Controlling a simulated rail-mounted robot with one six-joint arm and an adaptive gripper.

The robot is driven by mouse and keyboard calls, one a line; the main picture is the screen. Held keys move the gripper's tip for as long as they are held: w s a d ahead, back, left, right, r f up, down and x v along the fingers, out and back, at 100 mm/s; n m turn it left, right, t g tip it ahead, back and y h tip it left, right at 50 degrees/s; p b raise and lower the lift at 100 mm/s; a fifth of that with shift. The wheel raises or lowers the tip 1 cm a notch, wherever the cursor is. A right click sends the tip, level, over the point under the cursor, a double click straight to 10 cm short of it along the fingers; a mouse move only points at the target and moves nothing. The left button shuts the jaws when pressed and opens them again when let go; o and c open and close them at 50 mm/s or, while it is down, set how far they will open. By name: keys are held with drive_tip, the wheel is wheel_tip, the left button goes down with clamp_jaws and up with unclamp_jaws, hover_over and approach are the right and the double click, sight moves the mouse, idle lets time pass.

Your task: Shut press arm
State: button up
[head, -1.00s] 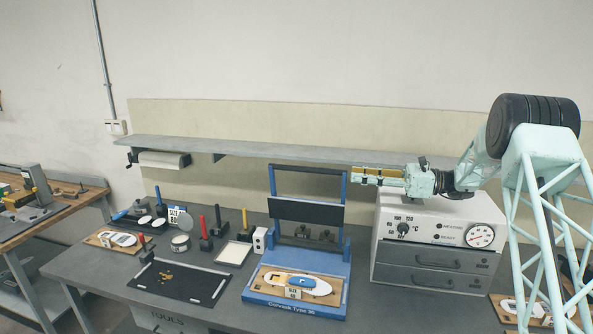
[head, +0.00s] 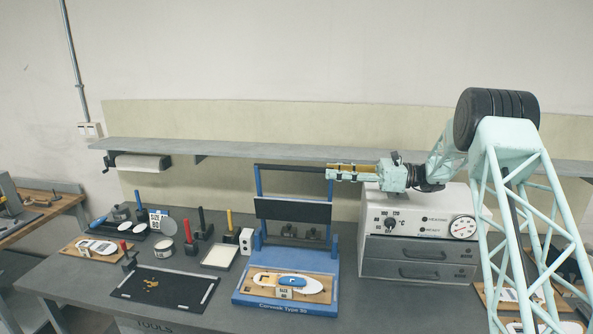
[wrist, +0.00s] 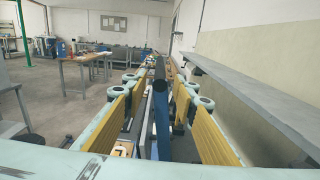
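The press (head: 286,300) is a blue frame on the bench, labelled "Carwosh Type 30". Its arm stands raised, with blue side posts, a black plate (head: 293,211) and a black top bar (head: 290,168). A wooden board with a white and blue insole (head: 287,284) lies on its base. My gripper (head: 331,172) is level with the top bar, at its right end. In the wrist view my gripper (wrist: 162,84) is open, its yellow pads apart on either side of the black bar's end (wrist: 159,69). I cannot tell whether either pad touches it.
A grey heater box (head: 420,232) with dials and drawers stands right of the press, below my arm. A long shelf (head: 230,149) runs along the wall behind. A black mat (head: 165,288), tools and small parts lie to the left.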

sight(297, 169)
drive_tip(key=shift+w+a+p, duration=0.15)
drive_tip(key=shift+w+a, duration=0.05)
drive_tip(key=shift+a, duration=2.05)
drive_tip(key=shift+w+a+p, duration=0.1)
drive_tip(key=shift+w+a, duration=0.05)
drive_tip(key=shift+a, duration=2.05)
drive_tip(key=shift+w+a+p, duration=0.15)
drive_tip(key=shift+w+a, duration=0.05)
drive_tip(key=shift+a, duration=2.05)
drive_tip(key=shift+c, duration=0.4)
clamp_jaws()
